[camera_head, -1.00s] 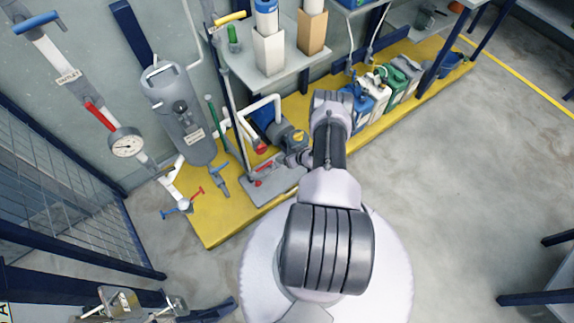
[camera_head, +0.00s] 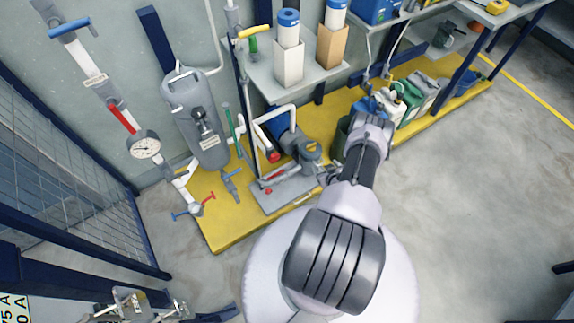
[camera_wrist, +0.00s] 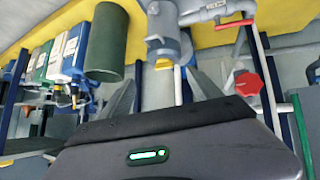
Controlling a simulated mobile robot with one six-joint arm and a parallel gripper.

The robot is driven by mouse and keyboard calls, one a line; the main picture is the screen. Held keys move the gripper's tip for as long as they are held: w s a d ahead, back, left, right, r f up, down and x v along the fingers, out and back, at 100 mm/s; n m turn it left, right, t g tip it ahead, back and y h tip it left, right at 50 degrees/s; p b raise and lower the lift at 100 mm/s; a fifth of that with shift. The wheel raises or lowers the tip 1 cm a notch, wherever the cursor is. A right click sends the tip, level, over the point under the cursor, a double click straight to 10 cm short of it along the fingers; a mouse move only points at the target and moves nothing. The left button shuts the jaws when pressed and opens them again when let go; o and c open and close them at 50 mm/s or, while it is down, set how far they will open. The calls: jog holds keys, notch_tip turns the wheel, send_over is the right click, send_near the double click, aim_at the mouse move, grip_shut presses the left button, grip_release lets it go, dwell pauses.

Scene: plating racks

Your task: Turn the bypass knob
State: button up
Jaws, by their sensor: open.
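No knob has a label I can read as bypass. A dark knob or valve (camera_head: 203,118) sits on the front of the grey tank (camera_head: 185,92), with a small white label (camera_head: 209,142) below it. A red knob (camera_head: 273,157) is beside the pump; a red knob (camera_wrist: 248,83) also shows at the right of the wrist view. My gripper (camera_wrist: 163,90) is open with nothing between its fingers. It is in front of the grey pump body (camera_wrist: 163,45), apart from the red knob. In the head view my arm mostly hides the gripper, near the pump's right.
A dark green cylinder (camera_wrist: 107,45) stands left of the pump in the wrist view. Several jugs (camera_head: 415,92) line the yellow platform (camera_head: 225,232). A shelf (camera_head: 262,82) with filter boxes overhangs the pump. A gauge (camera_head: 144,147) and pipes stand left.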

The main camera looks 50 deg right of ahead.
jog(key=s+d+r+g, duration=0.1)
jog(key=s+d+g, duration=0.3)
jog(key=g, duration=0.1)
jog(key=n+t+y+p, duration=0.2)
jog(key=y+p, duration=0.1)
jog(key=y, duration=0.4)
send_near(276, 155)
jog(key=b+x, duration=0.9)
jog(key=x, duration=0.3)
jog(key=shift+s+b, duration=0.1)
jog(key=shift+b, duration=0.25)
jog(key=shift+f, duration=0.25)
jog(key=shift+r, duration=0.1)
